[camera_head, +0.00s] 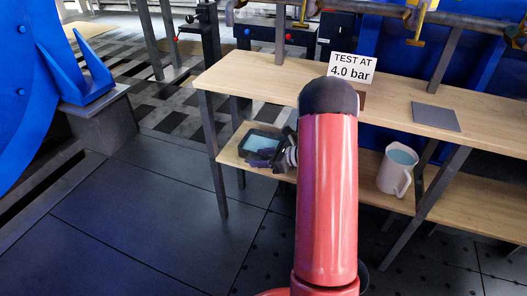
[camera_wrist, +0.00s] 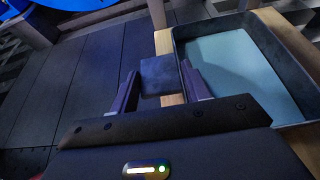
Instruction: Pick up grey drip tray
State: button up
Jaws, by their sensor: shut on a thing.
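My gripper (camera_head: 272,152) is at the tray's near right side. In the wrist view, my gripper (camera_wrist: 160,84) is shut on a dark square block (camera_wrist: 158,74) beside the tray wall, seemingly the tray's grip. I cannot tell whether the tray is clear of the shelf.
The wooden bench top (camera_head: 250,75) is above the lower shelf (camera_head: 228,157). A sign reading "TEST AT 4.0 bar" (camera_head: 351,68) and a flat grey plate (camera_head: 436,116) are on top. A pale jug (camera_head: 394,174) stands on the lower shelf at right. Open floor (camera_head: 130,220) is at left.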

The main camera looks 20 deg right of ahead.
jog(key=shift+r, duration=0.15)
jog(key=shift+r, duration=0.55)
notch_tip(320, 180, up, 2)
jog(key=shift+r, duration=0.1)
jog(key=s+a+b, duration=0.1)
jog(key=s+a, duration=1.1)
jog(key=shift+s+a, duration=0.35)
jog(key=shift+a, duration=0.05)
jog(key=shift+w, duration=0.1)
